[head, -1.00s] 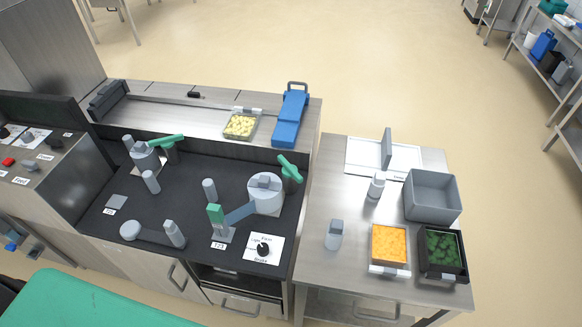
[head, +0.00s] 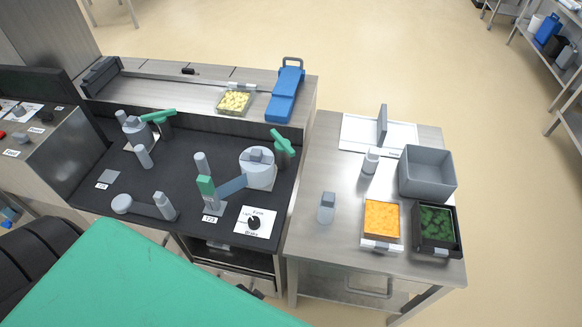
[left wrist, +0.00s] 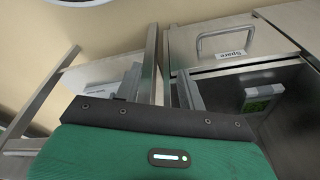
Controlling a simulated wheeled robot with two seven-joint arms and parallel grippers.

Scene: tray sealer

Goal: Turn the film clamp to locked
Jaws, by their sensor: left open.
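I cannot tell from the labels which part is the film clamp. Green-handled parts stand on the black worktop: a green handle (head: 158,116) at the back left, a green handle (head: 282,143) beside the grey round reel (head: 257,168), and an upright green-topped lever (head: 206,187) at the front, behind a small number label. My left gripper (left wrist: 160,83) is open and empty in the left wrist view, low in front of the cabinet. In the head view my green arm link covers the bottom left and hides the gripper. My right gripper is in no view.
A brake knob (head: 254,222) on a white plate sits at the worktop's front. A steel table (head: 312,245) at right holds a grey bin (head: 428,174), an orange-filled tray (head: 382,245) and a green-filled tray (head: 416,250). A drawer (left wrist: 212,35) and an open compartment are near the left gripper.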

